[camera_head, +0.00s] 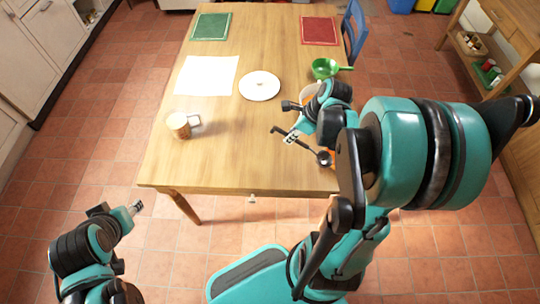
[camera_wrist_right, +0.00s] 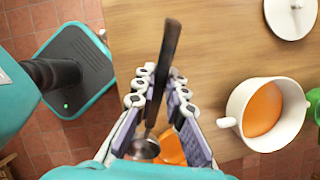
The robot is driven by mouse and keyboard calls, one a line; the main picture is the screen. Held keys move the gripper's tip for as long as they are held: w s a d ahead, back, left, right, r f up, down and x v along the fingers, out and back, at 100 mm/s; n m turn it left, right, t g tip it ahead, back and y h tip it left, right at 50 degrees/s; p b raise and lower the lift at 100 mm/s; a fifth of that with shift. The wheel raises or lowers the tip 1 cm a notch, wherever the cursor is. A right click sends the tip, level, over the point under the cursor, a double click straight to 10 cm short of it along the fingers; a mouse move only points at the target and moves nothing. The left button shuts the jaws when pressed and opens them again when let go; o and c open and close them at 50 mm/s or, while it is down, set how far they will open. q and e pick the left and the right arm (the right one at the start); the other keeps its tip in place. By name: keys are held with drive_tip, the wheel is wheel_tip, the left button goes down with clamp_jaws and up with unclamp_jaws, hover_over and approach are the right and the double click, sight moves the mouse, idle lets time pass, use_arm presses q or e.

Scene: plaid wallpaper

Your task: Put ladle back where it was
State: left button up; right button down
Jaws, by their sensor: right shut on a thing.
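The ladle, with a dark handle and a metal bowl (camera_head: 323,157), is in my right gripper (camera_head: 300,136) above the near right part of the table. In the right wrist view its dark handle (camera_wrist_right: 170,50) runs between the fingers of my right gripper (camera_wrist_right: 160,80), which is shut on it. The ladle's bowl (camera_wrist_right: 143,148) shows lower down, between the finger bases. A white pot (camera_wrist_right: 236,102) with orange contents stands beside the gripper; the arm partly hides it in the head view. My left gripper (camera_head: 134,208) is off the table's near left side; its jaw state is unclear.
The wooden table (camera_head: 225,155) holds a mug (camera_head: 180,126), a white lid (camera_head: 259,86), a white sheet (camera_head: 206,75), a green colander (camera_head: 325,67), and green (camera_head: 211,26) and red (camera_head: 319,31) mats. An orange item (camera_wrist_right: 172,148) lies below the gripper.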

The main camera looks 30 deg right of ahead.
drive_tip(key=shift+w+a+f, duration=0.1)
drive_tip(key=shift+w+f, duration=0.15)
drive_tip(key=shift+w, duration=0.05)
drive_tip(key=w+a+f+b, duration=0.2)
drive_tip(key=w+f, duration=0.1)
drive_tip(key=w+a+f+b, duration=0.1)
drive_tip(key=w+f+b, duration=0.1)
drive_tip(key=w+f, duration=0.1)
drive_tip(key=w+a+f+b, duration=0.2)
drive_tip(key=w+f, duration=0.1)
drive_tip(key=f, duration=0.1)
drive_tip(key=shift+w+a+f, duration=0.15)
drive_tip(key=shift+a+f, duration=0.15)
drive_tip(key=shift+f, duration=0.05)
drive_tip(key=shift+r, duration=0.1)
drive_tip(key=shift+f, duration=0.2)
drive_tip(key=c, duration=1.6)
unclamp_jaws()
